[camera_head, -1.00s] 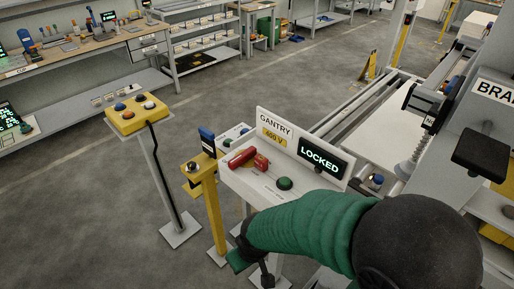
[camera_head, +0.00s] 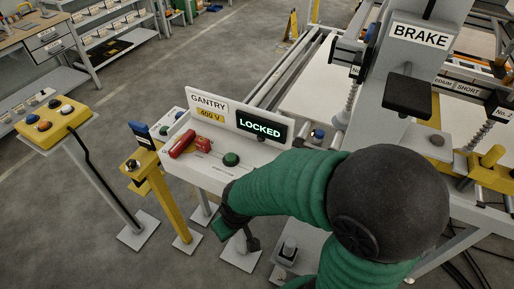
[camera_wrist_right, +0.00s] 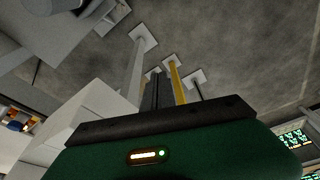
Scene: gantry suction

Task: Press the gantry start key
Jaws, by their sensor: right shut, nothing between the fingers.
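The gantry panel (camera_head: 194,175) is a white console with a "GANTRY 400 V" sign (camera_head: 209,106) and a dark display (camera_head: 261,127) reading "LOCKED" in the head view. A green round button (camera_head: 231,159) sits on its top; its small label is unreadable. A red block-like device (camera_head: 190,146) lies left of the button. My right gripper (camera_head: 250,242) is low in front of the console, below the button and apart from it. It is shut and empty, partly hidden by my green arm. Its dark fingers show in the right wrist view (camera_wrist_right: 156,90), above floor. My left gripper is out of view.
A yellow button box (camera_head: 53,123) stands on a post at left. A yellow post (camera_head: 165,195) stands just left of the console. The machine column with a "BRAKE" sign (camera_head: 420,35) rises at right. Open grey floor (camera_head: 110,95) lies between benches and console.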

